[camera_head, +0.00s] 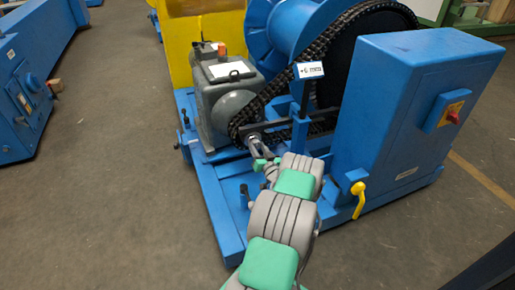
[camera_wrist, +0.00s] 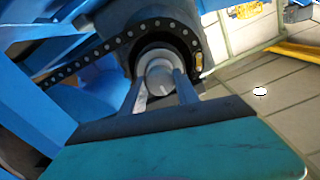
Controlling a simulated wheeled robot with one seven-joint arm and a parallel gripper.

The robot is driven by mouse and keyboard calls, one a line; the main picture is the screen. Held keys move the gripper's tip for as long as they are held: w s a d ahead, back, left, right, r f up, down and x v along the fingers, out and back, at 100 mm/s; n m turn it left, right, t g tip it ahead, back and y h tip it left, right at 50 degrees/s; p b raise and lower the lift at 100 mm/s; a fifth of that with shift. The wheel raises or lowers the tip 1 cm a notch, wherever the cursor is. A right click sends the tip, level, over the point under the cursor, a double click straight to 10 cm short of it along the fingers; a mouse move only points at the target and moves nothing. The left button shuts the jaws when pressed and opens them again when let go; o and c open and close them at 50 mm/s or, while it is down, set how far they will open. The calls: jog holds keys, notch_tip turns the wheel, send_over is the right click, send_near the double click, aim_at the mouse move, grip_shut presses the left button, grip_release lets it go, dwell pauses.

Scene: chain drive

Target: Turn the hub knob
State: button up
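The hub knob (camera_wrist: 160,74) is a round, pale metal stub at the centre of the small dark sprocket, with the chain (camera_wrist: 112,42) running around it. In the head view my gripper (camera_head: 260,148) is at the front of the lower chain wheel, and the knob is not clearly visible there. The chain (camera_head: 295,78) rises to the large wheel beside the blue drum.
A grey gearbox (camera_head: 222,98) stands left of the sprocket. A blue cabinet (camera_head: 400,115) with a red switch stands close on the right. A small sign post (camera_head: 303,95) and the blue base frame (camera_head: 217,193) are near my arm. Grey floor (camera_head: 100,200) is open at left.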

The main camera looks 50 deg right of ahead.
grip_shut()
